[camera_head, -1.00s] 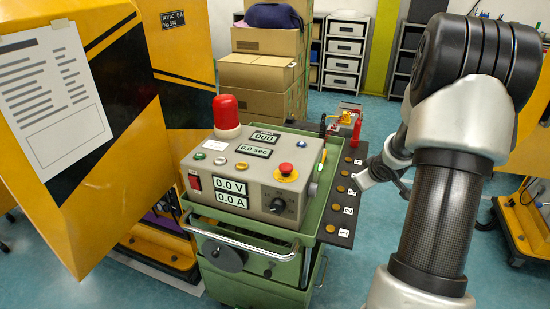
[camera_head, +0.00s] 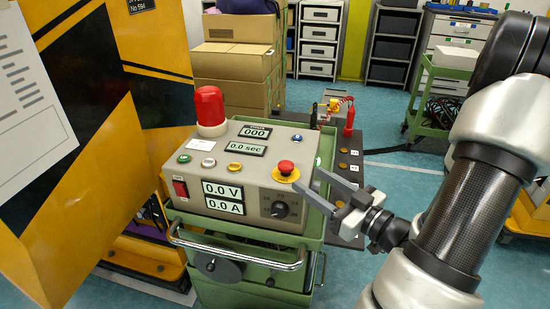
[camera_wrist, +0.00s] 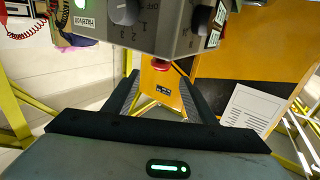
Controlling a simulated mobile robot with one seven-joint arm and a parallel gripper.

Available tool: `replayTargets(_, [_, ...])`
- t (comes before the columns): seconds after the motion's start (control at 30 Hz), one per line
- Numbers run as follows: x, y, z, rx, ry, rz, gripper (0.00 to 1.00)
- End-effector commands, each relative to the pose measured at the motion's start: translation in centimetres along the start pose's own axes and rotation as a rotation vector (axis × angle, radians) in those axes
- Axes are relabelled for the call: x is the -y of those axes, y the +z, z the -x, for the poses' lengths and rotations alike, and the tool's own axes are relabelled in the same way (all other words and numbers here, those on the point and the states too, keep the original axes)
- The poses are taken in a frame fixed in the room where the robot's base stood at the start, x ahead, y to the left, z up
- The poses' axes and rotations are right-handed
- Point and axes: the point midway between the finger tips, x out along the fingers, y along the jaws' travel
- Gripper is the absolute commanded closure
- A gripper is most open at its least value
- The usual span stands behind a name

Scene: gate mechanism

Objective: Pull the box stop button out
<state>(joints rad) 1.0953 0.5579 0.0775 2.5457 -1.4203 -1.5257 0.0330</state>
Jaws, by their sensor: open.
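The red box stop button (camera_head: 286,168) sits on a yellow disc at the right of the grey control box's top (camera_head: 215,147). In the wrist view the red button (camera_wrist: 160,66) shows just beyond and between my fingertips, below the box's edge. My gripper (camera_head: 307,181) is open and empty, just right of the button in the head view, its fingers pointing left toward it. My fingertips (camera_wrist: 159,80) are spread on both sides of the button's line in the wrist view; I see no contact. I cannot tell whether the button is pressed in.
The box stands on a green cart (camera_head: 205,265). A red beacon (camera_head: 210,106) rises at its back left, and a black knob (camera_head: 280,210) is on its front. A yellow panel (camera_head: 95,110) stands close at left. Clear floor (camera_head: 410,185) lies to the right.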

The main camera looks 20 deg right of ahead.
Motion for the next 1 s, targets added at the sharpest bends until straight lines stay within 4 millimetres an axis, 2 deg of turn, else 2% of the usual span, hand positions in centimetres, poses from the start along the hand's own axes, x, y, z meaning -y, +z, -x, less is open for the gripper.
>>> replayTargets(0.03, [0.2,0.1,-1.2,-0.002,-0.007,0.001,0.49])
replayTargets(0.3, [0.1,0.1,-7.2,-0.001,-0.004,0.002,0.49])
replayTargets(0.5, [0.1,0.1,-10.9,-0.001,-0.003,0.0,0.49])
replayTargets(0.7, [0.0,0.1,-13.0,0.001,0.0,0.0,0.49])
replayTargets(1.0, [0.0,0.0,-13.5,0.0,0.0,0.0,0.49])
